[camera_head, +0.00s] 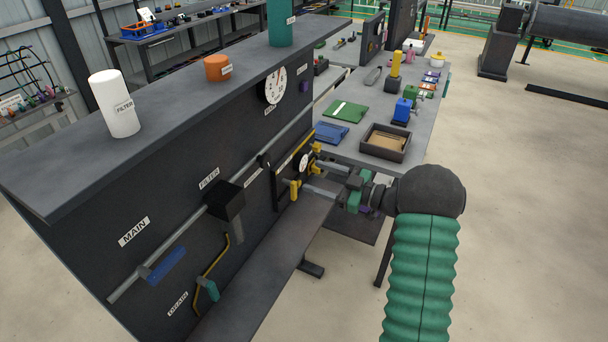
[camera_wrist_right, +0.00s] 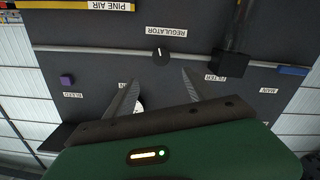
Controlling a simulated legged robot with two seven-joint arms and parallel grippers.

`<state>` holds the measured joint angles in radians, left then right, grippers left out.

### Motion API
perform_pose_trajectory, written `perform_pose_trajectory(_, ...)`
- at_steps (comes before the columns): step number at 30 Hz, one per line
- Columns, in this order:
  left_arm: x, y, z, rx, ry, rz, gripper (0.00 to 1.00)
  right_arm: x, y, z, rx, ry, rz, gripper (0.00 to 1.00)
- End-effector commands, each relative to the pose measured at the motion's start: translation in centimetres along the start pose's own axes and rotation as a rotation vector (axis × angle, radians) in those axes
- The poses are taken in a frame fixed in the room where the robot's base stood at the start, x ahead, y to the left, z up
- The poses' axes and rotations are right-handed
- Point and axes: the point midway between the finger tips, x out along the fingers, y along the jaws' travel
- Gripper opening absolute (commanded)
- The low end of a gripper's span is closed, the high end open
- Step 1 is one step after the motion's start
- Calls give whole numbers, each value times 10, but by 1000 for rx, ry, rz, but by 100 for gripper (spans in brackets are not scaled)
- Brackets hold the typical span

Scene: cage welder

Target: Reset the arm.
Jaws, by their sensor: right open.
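My right gripper (camera_head: 307,175) reaches in from the right in the head view, its two grey fingers spread toward the dark panel (camera_head: 110,205). In the right wrist view the same gripper (camera_wrist_right: 158,85) is open, with nothing visible between its fingertips. The panel fills that view, with the regulator knob (camera_wrist_right: 160,55) just beyond the fingers. A small gauge (camera_wrist_right: 139,105) is partly hidden behind the gripper. In the head view, yellow fittings (camera_head: 315,150) sit close to the fingers; I cannot tell if they touch. My left gripper is not in view.
A blue-handled valve (camera_head: 165,265), a black filter box (camera_head: 226,200) and a teal drain handle (camera_head: 208,289) project from the panel. A white filter cylinder (camera_head: 115,103) stands on its top shelf. Behind, a grey bench holds an open box (camera_head: 375,149).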

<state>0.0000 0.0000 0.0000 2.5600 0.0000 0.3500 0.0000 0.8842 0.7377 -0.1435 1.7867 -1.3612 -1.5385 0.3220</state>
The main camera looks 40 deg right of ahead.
Motion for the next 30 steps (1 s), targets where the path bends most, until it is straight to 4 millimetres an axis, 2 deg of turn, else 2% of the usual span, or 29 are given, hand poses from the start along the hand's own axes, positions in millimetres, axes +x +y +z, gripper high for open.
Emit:
perform_pose_trajectory(14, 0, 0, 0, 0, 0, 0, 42, 3, 0, -1, -2, -6, 6, 63)
perform_pose_trajectory(17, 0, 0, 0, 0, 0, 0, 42, 29, 1, -3, -11, -63, 64, 63)
perform_pose_trajectory(20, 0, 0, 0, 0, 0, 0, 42, 70, -7, -3, 6, -208, 189, 63)
perform_pose_trajectory(21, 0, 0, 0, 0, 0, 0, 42, 83, -18, -1, 28, -290, 240, 63)
perform_pose_trajectory(23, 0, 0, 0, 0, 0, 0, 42, 92, -44, 6, 83, -432, 302, 63)
perform_pose_trajectory(25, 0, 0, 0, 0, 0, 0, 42, 87, -92, 18, 165, -616, 337, 63)
perform_pose_trajectory(26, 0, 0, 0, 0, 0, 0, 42, 79, -117, 24, 206, -699, 340, 63)
perform_pose_trajectory(27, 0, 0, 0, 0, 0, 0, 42, 66, -152, 31, 258, -807, 333, 63)
perform_pose_trajectory(29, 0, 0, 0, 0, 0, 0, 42, 43, -200, 38, 326, -948, 305, 63)
perform_pose_trajectory(30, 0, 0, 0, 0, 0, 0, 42, 26, -231, 40, 367, -1033, 279, 63)
